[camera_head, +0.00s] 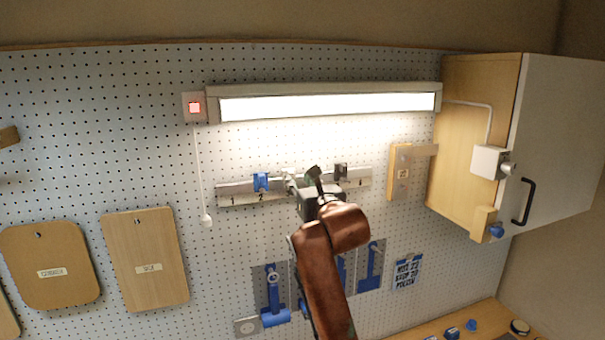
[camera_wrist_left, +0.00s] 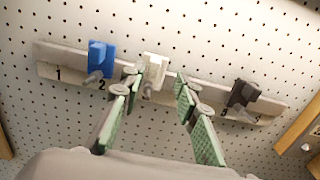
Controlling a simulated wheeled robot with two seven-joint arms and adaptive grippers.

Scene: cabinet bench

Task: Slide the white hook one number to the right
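The white hook (camera_head: 289,175) sits on the numbered metal rail (camera_head: 235,199), to the right of the blue hook (camera_head: 261,181) at number 2. In the left wrist view the white hook (camera_wrist_left: 154,68) shows between the two green-padded fingers of my left gripper (camera_wrist_left: 158,82), closer to the left finger. The fingers stand apart; I cannot tell whether one touches the hook. In the head view my left gripper (camera_head: 303,181) is at the rail, partly covering it. The number under the white hook is hidden. My right gripper is not in view.
A dark hook (camera_wrist_left: 242,94) sits farther right on the rail; the stretch between it and the white hook looks free. A lit lamp (camera_head: 330,104) hangs above, with a pull cord (camera_head: 201,170) at left. A cabinet (camera_head: 560,135) stands right. Blue tools (camera_head: 273,290) hang below.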

